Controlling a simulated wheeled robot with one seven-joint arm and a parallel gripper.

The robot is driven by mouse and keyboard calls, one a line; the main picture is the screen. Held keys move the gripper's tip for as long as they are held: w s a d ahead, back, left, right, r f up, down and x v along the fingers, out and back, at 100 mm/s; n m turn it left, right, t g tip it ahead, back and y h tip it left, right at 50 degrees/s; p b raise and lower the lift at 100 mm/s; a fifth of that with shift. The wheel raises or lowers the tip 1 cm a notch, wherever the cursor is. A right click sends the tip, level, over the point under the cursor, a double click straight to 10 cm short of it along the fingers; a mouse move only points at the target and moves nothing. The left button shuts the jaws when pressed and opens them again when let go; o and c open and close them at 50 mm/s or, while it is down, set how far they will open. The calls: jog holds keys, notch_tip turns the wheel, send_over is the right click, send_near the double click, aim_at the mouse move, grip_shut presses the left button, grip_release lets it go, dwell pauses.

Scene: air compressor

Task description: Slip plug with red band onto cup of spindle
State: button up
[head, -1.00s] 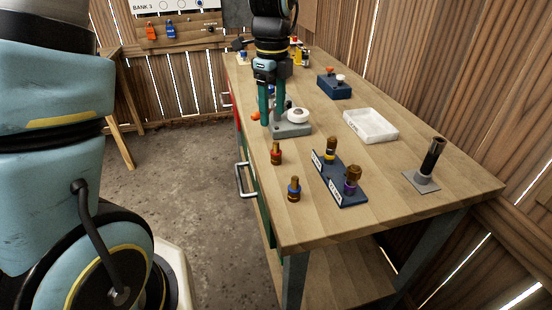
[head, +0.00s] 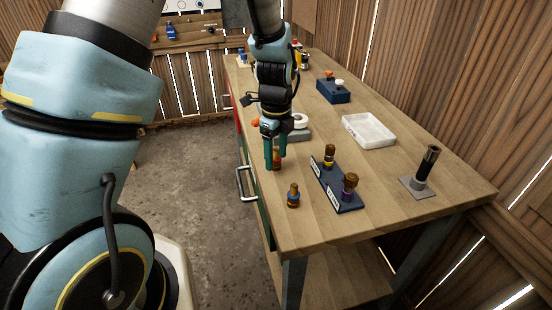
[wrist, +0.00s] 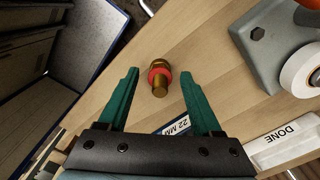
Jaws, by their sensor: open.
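The plug with the red band (head: 276,158) stands on the bench near its left edge. It is brass-brown with a red ring, and it shows in the wrist view (wrist: 160,78) between my fingertips. My gripper (head: 275,164) is open, with its green fingers pointing down on either side of the plug. In the wrist view my gripper (wrist: 159,84) shows a gap between each finger and the plug. A dark upright tube on a grey plate (head: 426,166), which looks like the spindle with its cup, stands at the bench's right side.
A blue-banded plug (head: 293,195) stands nearer the front. A dark blue labelled holder (head: 335,188) carries two plugs. A white tray (head: 369,130) lies behind it. A grey block with a white roll (wrist: 265,45) is close to my gripper. The front right bench top is clear.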

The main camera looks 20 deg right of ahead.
grip_shut()
dwell(0.5)
